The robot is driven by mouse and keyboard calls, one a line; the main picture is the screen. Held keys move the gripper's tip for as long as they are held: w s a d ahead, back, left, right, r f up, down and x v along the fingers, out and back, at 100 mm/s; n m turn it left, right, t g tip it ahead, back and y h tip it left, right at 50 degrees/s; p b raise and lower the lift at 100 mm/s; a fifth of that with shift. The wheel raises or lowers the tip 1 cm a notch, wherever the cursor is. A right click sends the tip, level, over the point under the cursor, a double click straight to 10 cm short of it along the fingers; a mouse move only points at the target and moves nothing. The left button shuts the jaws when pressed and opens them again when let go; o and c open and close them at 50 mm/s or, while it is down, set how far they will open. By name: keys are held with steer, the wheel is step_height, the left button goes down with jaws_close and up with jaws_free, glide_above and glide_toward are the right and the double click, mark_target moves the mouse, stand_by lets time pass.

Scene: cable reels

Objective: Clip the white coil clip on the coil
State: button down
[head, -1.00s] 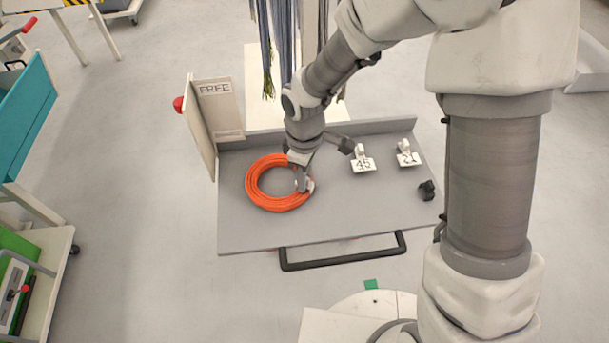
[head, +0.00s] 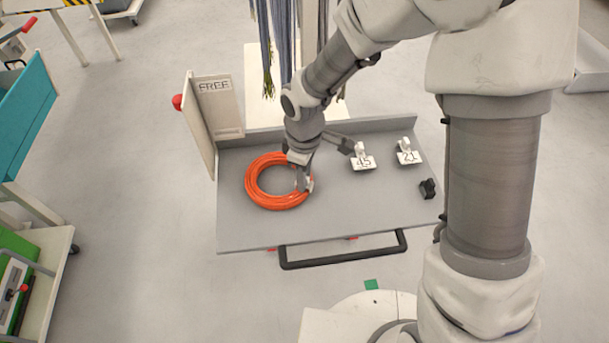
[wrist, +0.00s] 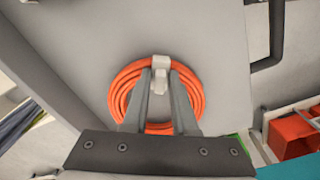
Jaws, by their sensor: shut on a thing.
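The coil (head: 262,196) is an orange cable ring lying flat on the grey cart top. In the wrist view the ring (wrist: 126,88) shows behind my fingers. The white coil clip (wrist: 160,63) sits across the ring's strands at its edge; a small white part of it (head: 310,184) shows in the head view. My gripper (wrist: 160,80) is shut on the clip, with one finger on each side, at the ring's right side in the head view (head: 303,183). Whether the clip has closed around the strands cannot be told.
The grey cart top (head: 330,220) has two white numbered clips, 45 (head: 363,162) and 21 (head: 408,156), and a black clip (head: 428,188) at right. A FREE sign panel (head: 216,105) stands at left. A black handle (head: 342,258) runs along the front.

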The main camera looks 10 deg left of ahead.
steer(key=c, duration=0.6)
jaws_free()
steer(key=shift+s+d+f, duration=0.1)
steer(key=shift+s+f, duration=0.1)
steer(key=shift+f, duration=0.3)
steer(key=shift+c, duration=1)
steer(key=shift+o, duration=0.8)
steer(key=shift+s, duration=0.1)
steer(key=shift+r, duration=0.1)
steer(key=shift+w+r+p, duration=0.15)
steer(key=shift+r+p, duration=1.35)
steer(key=shift+r, duration=0.35)
steer(key=shift+w+r+p, duration=0.15)
steer(key=shift+r+p, duration=1.3)
steer(key=shift+r, duration=0.4)
